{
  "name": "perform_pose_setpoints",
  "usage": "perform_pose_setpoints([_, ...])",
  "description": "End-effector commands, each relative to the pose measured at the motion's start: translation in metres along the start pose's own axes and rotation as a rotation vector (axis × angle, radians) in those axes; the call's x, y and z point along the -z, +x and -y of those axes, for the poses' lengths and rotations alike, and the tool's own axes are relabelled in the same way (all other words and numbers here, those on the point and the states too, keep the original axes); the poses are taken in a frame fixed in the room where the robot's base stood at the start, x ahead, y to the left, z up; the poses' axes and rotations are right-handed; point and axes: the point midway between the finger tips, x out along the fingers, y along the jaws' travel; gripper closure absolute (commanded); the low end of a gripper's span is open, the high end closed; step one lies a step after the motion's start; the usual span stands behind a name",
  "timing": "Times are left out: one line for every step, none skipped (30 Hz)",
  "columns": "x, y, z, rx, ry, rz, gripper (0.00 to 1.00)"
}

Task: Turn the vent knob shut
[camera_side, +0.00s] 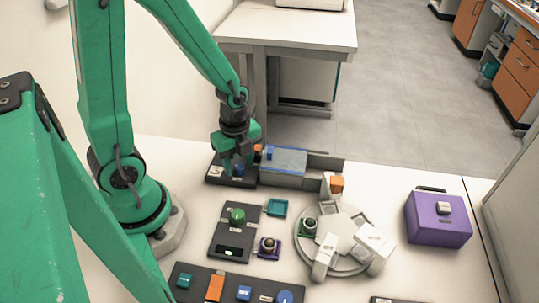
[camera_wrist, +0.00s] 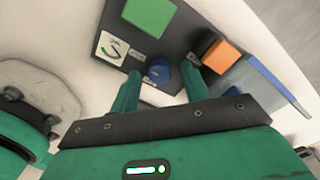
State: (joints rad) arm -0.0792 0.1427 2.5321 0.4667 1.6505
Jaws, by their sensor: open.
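A blue round knob (camera_wrist: 160,72) sits on a dark panel (camera_wrist: 178,48) in the wrist view; it appears to be the vent knob, though its label is too small to read. My gripper (camera_wrist: 160,80) is open, with one green finger on each side of the knob. I cannot tell whether the fingers touch it. In the side view my gripper (camera_side: 238,166) points down over the dark panel (camera_side: 215,174) at the back, and its fingers largely hide the knob.
An orange block (camera_wrist: 222,57) and a grey-blue chamber (camera_side: 290,162) stand just right of the gripper. A green square (camera_wrist: 150,15) is on the panel. A round carousel (camera_side: 345,225), purple box (camera_side: 438,218) and front control panel (camera_side: 205,284) lie farther off.

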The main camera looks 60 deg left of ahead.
Motion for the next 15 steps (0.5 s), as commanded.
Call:
perform_pose_setpoints([0.000,-0.001,0.000,0.001,0.000,0.000,0.54])
perform_pose_setpoints([0.000,-0.001,0.000,0.001,0.000,0.000,0.54])
perform_pose_setpoints([0.000,-0.002,0.000,0.001,0.000,0.000,0.54])
perform_pose_setpoints([0.000,-0.003,0.000,0.001,0.000,0.000,0.54])
perform_pose_setpoints([0.000,-0.004,0.000,0.001,0.000,0.000,0.54])
perform_pose_setpoints([0.000,-0.006,0.001,0.001,0.000,0.000,0.54])
perform_pose_setpoints([0.000,-0.008,0.001,0.002,0.000,0.000,0.54])
perform_pose_setpoints([0.000,-0.009,0.001,0.003,0.000,0.000,0.54])
perform_pose_setpoints([0.000,-0.012,0.001,0.003,0.000,0.000,0.54])
perform_pose_setpoints([0.000,-0.014,0.001,0.003,0.000,0.000,0.54])
perform_pose_setpoints([0.000,-0.017,0.001,0.004,0.000,0.000,0.54])
perform_pose_setpoints([0.000,-0.020,0.001,0.004,0.000,0.000,0.54])
perform_pose_setpoints([0.000,-0.023,0.001,0.004,0.000,0.000,0.54])
perform_pose_setpoints([0.000,-0.026,0.001,0.005,0.000,0.000,0.54])
perform_pose_setpoints([0.000,-0.030,0.001,0.005,0.000,0.000,0.54])
